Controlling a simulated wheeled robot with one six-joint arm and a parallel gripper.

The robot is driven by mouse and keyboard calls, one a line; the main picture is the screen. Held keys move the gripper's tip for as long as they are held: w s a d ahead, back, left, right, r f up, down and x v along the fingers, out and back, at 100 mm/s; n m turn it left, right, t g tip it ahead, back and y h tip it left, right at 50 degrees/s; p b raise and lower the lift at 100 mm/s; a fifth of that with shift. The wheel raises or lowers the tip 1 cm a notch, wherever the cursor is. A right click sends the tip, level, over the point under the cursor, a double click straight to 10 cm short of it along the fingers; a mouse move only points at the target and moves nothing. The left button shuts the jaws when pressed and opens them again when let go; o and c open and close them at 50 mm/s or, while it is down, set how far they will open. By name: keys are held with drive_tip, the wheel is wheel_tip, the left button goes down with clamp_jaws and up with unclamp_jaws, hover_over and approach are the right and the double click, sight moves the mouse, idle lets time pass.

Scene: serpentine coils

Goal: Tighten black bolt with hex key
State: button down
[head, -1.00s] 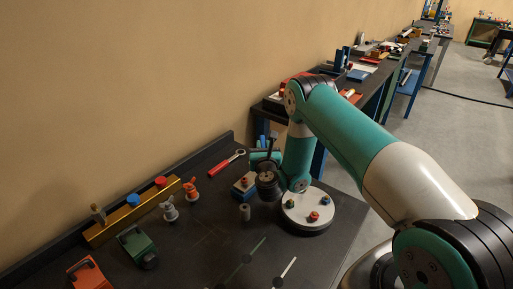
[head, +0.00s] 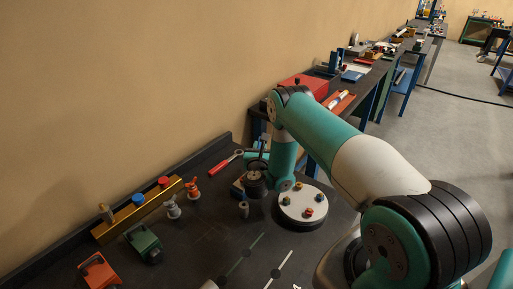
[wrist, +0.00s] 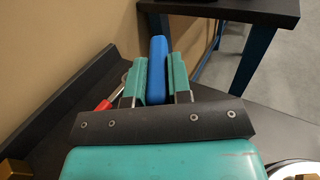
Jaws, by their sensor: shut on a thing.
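In the wrist view, my gripper (wrist: 157,78) is shut on a blue, handle-like thing, the blue piece (wrist: 157,62), which stands up between its two teal fingers. I cannot tell whether it is the hex key; no hex shaft shows. In the head view, my gripper (head: 257,156) is small and partly hidden by my wrist, above the back of the bench. A round white plate (head: 288,217) near it carries several coloured bolts, among them an orange-red bolt (head: 309,212). I cannot make out a black bolt.
A red-handled wrench (head: 222,165) lies behind. The bench front is flat, with painted marks.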

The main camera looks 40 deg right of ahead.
drive_tip(key=shift+r+p, duration=1.2)
drive_tip(key=shift+r, duration=0.55)
